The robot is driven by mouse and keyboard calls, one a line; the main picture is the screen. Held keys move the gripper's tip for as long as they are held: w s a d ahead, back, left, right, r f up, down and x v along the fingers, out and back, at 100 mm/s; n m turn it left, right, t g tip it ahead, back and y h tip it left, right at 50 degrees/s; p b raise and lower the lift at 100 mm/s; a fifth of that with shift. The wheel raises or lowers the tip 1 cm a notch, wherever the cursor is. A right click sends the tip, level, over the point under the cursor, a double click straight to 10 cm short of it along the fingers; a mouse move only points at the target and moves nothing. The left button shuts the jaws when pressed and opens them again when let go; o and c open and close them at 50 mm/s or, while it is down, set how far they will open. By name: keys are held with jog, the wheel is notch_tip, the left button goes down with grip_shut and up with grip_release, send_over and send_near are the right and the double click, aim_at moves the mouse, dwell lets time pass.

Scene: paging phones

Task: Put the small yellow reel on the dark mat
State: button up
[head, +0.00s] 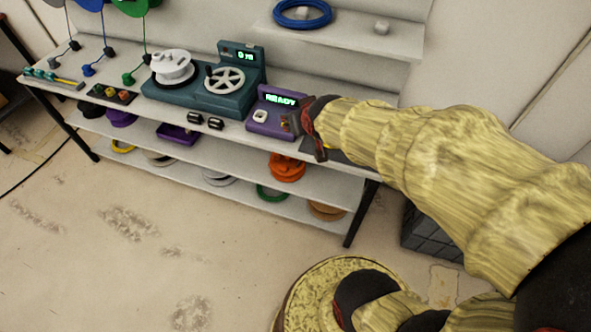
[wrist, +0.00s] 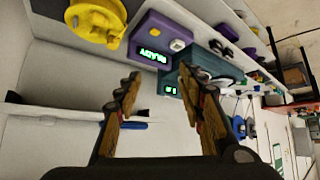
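A yellow reel (wrist: 98,22) shows at the top of the wrist view, beside the purple READY box. A dark flat patch, seemingly the dark mat (wrist: 48,8), shows beside and partly behind it; I cannot tell whether the reel rests on it. In the head view my arm hides most of this bench end; only a dark edge shows below my gripper (head: 312,128). In the wrist view my gripper (wrist: 160,74) is open, its two fingers apart with nothing between them. The reel is outside the fingers, up and to the left in that view.
The purple READY box (head: 272,117) and a teal reel machine (head: 190,98) with a white reel (head: 173,67) stand on the bench. An upper shelf (head: 350,38) holds a blue ring (head: 302,14). Several reels lie on the lower shelves, including an orange one (head: 286,167).

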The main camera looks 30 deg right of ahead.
jog(key=s+a+r+n+g+y, duration=0.1)
jog(key=s+a+r, duration=0.2)
jog(key=s+a, duration=0.3)
jog(key=s+a+r+n+g+y, duration=0.1)
jog(key=s+a, duration=0.4)
jog(key=s, duration=0.7)
notch_tip(320, 180, up, 2)
jog(key=shift+a+r+g, duration=0.25)
jog(key=shift+a+g, duration=0.1)
jog(key=shift+g, duration=0.15)
